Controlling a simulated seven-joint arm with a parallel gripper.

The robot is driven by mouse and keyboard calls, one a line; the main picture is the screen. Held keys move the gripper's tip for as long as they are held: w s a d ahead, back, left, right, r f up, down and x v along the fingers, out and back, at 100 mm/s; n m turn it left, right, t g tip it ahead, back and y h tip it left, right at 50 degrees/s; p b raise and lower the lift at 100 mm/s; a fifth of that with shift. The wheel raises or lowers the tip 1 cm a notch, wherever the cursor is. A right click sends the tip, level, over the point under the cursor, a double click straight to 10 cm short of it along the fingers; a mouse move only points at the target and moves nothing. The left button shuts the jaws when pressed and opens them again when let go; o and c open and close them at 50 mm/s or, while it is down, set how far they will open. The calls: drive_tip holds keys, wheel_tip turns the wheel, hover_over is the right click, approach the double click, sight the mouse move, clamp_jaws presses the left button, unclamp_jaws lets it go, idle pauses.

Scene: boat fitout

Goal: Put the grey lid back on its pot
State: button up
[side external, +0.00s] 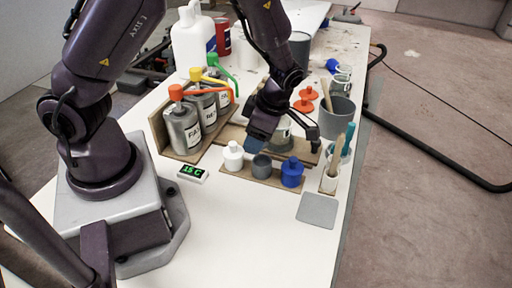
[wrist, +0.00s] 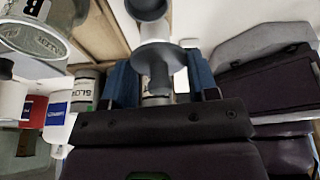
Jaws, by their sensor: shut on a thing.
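My gripper (side external: 262,140) is low over the work, just behind the row of small pots. In the wrist view its blue fingers (wrist: 160,84) are closed around the narrow knob of the grey lid (wrist: 160,56). The lid's round disc faces away from the fingers. In the side view the lid is hidden or too small to make out. The grey pot (side external: 262,166) stands in the row with no lid seen on it, close in front of the fingertips. A grey cup shape, probably this pot, shows at the wrist view's top edge (wrist: 147,9).
A white lidded pot (side external: 233,157) and a blue lidded pot (side external: 291,173) flank the grey pot closely. Tins with coloured spouts (side external: 184,128) stand left. A grey tub (side external: 336,118) and brush holder (side external: 329,180) stand right. The front table is mostly clear around a grey square (side external: 318,210).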

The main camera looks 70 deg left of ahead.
drive_tip(key=shift+w+a+f, duration=0.15)
drive_tip(key=shift+w, duration=0.35)
drive_tip(key=shift+w+d, duration=0.15)
drive_tip(key=shift+d, duration=0.05)
drive_tip(key=shift+f, duration=2.3)
drive_tip(key=shift+f, duration=0.5)
drive_tip(key=o, duration=1.3)
drive_tip(key=shift+r, duration=2.5)
